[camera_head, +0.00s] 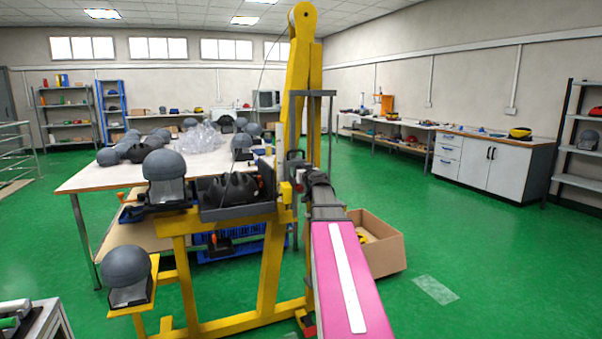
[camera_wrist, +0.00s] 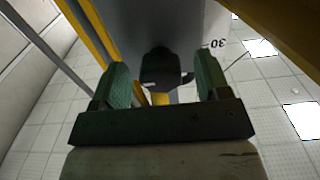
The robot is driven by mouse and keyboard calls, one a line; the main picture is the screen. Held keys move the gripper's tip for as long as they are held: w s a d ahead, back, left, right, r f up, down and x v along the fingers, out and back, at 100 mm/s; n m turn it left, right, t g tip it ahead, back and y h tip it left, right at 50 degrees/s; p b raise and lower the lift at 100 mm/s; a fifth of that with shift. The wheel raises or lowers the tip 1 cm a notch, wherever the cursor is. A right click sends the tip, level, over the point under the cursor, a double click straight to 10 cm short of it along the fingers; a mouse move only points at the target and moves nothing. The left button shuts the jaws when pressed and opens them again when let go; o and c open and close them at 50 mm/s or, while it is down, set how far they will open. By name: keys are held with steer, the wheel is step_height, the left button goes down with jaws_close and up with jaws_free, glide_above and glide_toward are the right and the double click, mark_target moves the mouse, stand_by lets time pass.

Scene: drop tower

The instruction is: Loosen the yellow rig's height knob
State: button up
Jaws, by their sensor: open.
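The yellow rig (camera_head: 271,262) stands in the middle of the head view, with a tall post and a pulley at its top. In the wrist view, a dark knob (camera_wrist: 167,65) shows between the green fingers of my gripper (camera_wrist: 164,76). The fingers are open, with a visible gap on each side of the knob; I cannot tell how deep it sits between them. Behind the knob is a grey plate (camera_wrist: 195,25) with an upside-down "30" mark. In the head view my arm reaches to the rig's post, and the knob cannot be made out there.
A grey headform (camera_head: 165,165) sits on the rig beside a black tray (camera_head: 230,192). Another headform (camera_head: 127,267) is at the lower left. A white table (camera_head: 85,180) with several headforms stands behind. A cardboard box (camera_head: 388,252) is on the floor right of the rig.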

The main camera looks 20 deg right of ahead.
steer(key=shift+w, duration=0.1)
steer(key=c, duration=0.9)
steer(key=shift+m, duration=0.3)
steer(key=m, duration=0.3)
steer(key=shift+m, duration=0.4)
steer(key=m, duration=0.9)
steer(key=shift+a, duration=0.1)
steer(key=shift+r+m, duration=0.1)
steer(key=shift+m, duration=2.2)
